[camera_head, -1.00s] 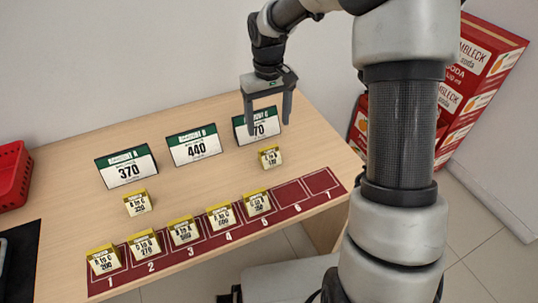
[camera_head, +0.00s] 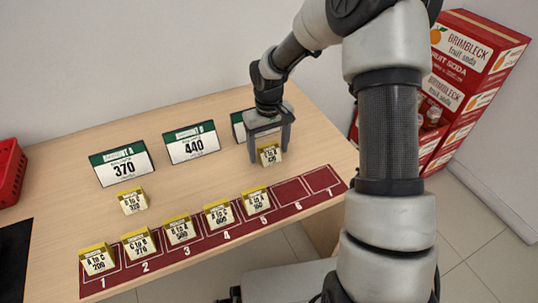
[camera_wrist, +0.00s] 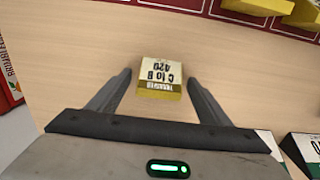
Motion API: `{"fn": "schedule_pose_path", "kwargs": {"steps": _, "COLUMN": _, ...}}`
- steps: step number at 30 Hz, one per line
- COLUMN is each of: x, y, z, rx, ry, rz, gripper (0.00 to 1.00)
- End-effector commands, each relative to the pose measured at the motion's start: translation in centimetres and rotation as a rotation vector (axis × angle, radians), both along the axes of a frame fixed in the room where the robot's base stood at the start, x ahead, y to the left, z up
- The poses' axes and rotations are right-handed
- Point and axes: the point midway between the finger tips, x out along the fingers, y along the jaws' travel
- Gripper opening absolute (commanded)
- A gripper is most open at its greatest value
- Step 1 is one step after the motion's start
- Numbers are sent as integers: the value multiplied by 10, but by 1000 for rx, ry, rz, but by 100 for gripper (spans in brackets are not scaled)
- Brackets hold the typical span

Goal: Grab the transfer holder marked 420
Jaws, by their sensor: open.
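The transfer holder marked 420 (camera_wrist: 160,76) is a small cream block with a yellow top and the text "C to B", upside down in the wrist view. In the head view the holder (camera_head: 270,154) stands on the counter in front of the rightmost account sign. My gripper (camera_head: 269,155) is open and has come down around it. In the wrist view the fingers of my gripper (camera_wrist: 157,75) lie to the left and right of the holder, with a gap on each side. I cannot tell the exact height of the fingertips above the wood.
Account signs 370 (camera_head: 124,164) and 440 (camera_head: 192,143) stand to the left; a third sign (camera_head: 239,127) is partly hidden behind my gripper. A maroon numbered strip (camera_head: 322,180) bears several holders along the front edge. Another holder (camera_head: 132,201) stands alone at left. Red soda boxes (camera_head: 470,60) stand at right.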

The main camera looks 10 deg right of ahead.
Motion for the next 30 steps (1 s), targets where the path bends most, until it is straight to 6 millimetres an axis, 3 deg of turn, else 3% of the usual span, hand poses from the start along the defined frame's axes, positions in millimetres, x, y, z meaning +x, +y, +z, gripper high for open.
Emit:
{"fn": "schedule_pose_path", "kwargs": {"steps": 5, "x": 0, "y": 0, "z": 1, "rx": -1, "ry": -1, "rz": 0, "gripper": 68}}
{"fn": "schedule_pose_path", "kwargs": {"steps": 12, "x": 0, "y": 0, "z": 1, "rx": -1, "ry": 0, "rz": 0, "gripper": 28}}
{"fn": "schedule_pose_path", "kwargs": {"steps": 21, "x": 1, "y": 0, "z": 7, "rx": 0, "ry": -2, "rz": 0, "gripper": 27}}
{"fn": "schedule_pose_path", "kwargs": {"steps": 30, "x": 1, "y": -1, "z": 63, "rx": -2, "ry": -5, "rz": 0, "gripper": 27}}
